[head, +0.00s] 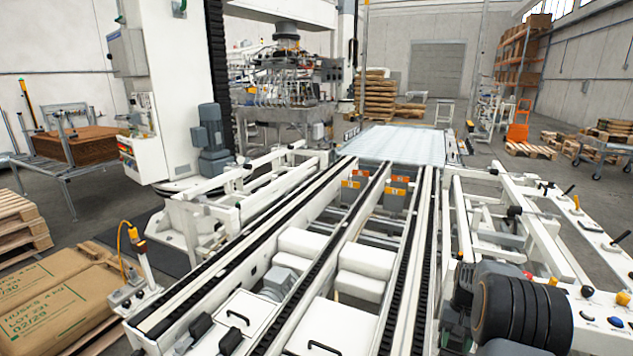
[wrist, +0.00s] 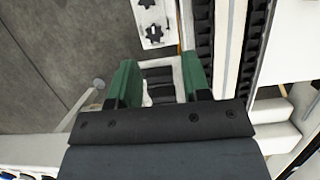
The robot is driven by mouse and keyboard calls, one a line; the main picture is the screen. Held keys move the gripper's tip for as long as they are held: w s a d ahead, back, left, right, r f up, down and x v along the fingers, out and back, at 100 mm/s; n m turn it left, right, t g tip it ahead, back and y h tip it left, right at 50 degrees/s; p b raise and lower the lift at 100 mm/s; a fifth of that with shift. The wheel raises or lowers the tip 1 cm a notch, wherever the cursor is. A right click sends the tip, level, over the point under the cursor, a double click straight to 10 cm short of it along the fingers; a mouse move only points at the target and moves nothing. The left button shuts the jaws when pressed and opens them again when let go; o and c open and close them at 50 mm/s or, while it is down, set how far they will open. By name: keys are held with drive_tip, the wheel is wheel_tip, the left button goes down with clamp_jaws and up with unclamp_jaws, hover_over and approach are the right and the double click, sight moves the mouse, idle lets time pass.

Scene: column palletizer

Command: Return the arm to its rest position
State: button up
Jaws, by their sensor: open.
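My gripper (wrist: 158,78) shows in the wrist view with its two green fingers apart. Nothing is held between the fingers. Beyond them are part of the conveyor frame, a black chain strip (wrist: 255,40) and the grey floor (wrist: 50,65). In the head view, dark rounded links that look like my arm show at the lower right, over the conveyor's right side. My gripper cannot be made out in the head view.
The chain conveyor (head: 345,235) runs away from me to a pale sheet (head: 395,144). The white palletizer column (head: 172,95) stands at left. Cardboard sacks or boxes (head: 50,295) lie lower left. A control panel (head: 605,320) is at the right edge. Open floor lies beyond.

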drive_tip(key=s+a+r+n+t+p, duration=0.2)
drive_tip(key=s+a+r+p, duration=0.2)
drive_tip(key=a+r, duration=0.3)
drive_tip(key=s+a+r+n+t+h+p, duration=0.1)
drive_tip(key=s+a+r+t+p, duration=0.1)
drive_tip(key=s+a+r+p, duration=0.2)
drive_tip(key=s+a+r+n+t+p, duration=0.2)
drive_tip(key=s+a+r, duration=0.6)
drive_tip(key=r, duration=0.9)
drive_tip(key=shift+s+a+n+t+h+p, duration=0.3)
drive_tip(key=shift+a+t+p, duration=0.1)
drive_tip(key=shift+a+p, duration=0.65)
drive_tip(key=shift+r, duration=0.1)
